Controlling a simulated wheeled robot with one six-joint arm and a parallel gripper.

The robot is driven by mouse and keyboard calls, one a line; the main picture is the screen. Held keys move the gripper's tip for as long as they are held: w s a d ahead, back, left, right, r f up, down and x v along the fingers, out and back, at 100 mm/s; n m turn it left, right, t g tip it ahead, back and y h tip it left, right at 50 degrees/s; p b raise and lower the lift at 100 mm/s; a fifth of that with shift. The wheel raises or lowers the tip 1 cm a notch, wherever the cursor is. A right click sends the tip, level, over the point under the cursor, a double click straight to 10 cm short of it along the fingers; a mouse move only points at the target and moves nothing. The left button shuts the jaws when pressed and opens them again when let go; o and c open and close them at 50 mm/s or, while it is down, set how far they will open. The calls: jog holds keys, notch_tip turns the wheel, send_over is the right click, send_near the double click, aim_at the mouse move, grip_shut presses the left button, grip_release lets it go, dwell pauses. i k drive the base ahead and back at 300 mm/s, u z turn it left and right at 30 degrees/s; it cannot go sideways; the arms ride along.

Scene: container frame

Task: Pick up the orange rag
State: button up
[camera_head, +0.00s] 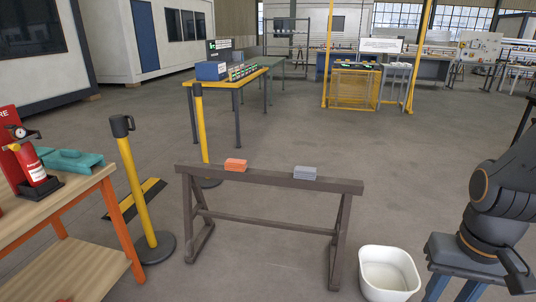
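The orange rag (236,165) is a small folded block. It lies on the top beam of a dark brown sawhorse (270,180), left of the beam's middle. A grey folded rag (305,173) lies on the same beam to its right, with bare beam between them. The orange rag is in plain sight with nothing in front of it. My gripper does not show in the head view.
A white bin (388,272) stands on the floor right of the sawhorse. Yellow posts (137,185) stand left of and behind it. A wooden bench (60,215) with a fire extinguisher (32,165) is at left. A dark arm fills the right edge. Open floor lies behind the sawhorse.

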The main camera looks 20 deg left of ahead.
aim_at(237, 165)
jog(key=i, duration=0.15)
jog(key=u, duration=1.4)
jog(key=i, duration=0.8)
jog(key=u, duration=0.15)
jog(key=i, duration=1.8)
jog(key=z, duration=0.2)
